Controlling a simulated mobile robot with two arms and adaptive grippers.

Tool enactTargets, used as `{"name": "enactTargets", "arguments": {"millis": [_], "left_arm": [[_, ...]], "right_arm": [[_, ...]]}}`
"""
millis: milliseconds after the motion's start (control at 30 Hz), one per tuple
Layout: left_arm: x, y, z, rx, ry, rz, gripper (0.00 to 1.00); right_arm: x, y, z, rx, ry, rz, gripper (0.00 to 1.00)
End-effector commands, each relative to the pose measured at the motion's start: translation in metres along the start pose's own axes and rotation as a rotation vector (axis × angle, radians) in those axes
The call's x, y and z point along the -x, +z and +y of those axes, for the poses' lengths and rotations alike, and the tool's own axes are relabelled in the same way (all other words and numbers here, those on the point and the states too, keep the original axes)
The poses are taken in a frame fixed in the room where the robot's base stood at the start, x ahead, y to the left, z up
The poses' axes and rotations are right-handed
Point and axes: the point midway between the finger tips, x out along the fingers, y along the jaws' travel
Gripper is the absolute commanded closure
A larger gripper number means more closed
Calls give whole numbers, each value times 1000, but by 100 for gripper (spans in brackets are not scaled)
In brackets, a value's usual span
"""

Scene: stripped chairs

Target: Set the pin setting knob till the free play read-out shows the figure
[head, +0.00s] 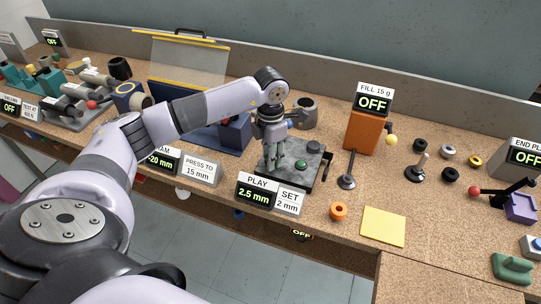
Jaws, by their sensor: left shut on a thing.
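The free play read-out (257,191), a black display marked PLAY, shows 2.5 mm in green. The sign (289,201) beside it reads SET 2 mm. Behind them is a dark grey plate fixture (309,175) with a green button (300,165) on top. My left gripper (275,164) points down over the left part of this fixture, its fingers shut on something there. It looks to be the pin setting knob, but the fingers hide it. My right gripper is not in view.
An orange dispenser (362,133) with an OFF display stands to the right. Left of my arm, the bench is crowded with other fixtures.

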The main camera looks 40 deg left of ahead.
Motion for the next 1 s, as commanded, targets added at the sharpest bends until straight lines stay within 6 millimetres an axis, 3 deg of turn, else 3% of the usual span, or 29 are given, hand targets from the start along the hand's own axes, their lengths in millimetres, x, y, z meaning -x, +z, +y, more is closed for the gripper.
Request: {"name": "enactTargets", "arguments": {"millis": [400, 967, 1000], "left_arm": [[1, 0, 0, 200, 2, -1, 98], [1, 0, 0, 231, 2, -2, 98], [1, 0, 0, 230, 2, -2, 68]], "right_arm": [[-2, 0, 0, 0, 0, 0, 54], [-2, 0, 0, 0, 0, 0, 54], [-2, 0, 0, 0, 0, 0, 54]]}}
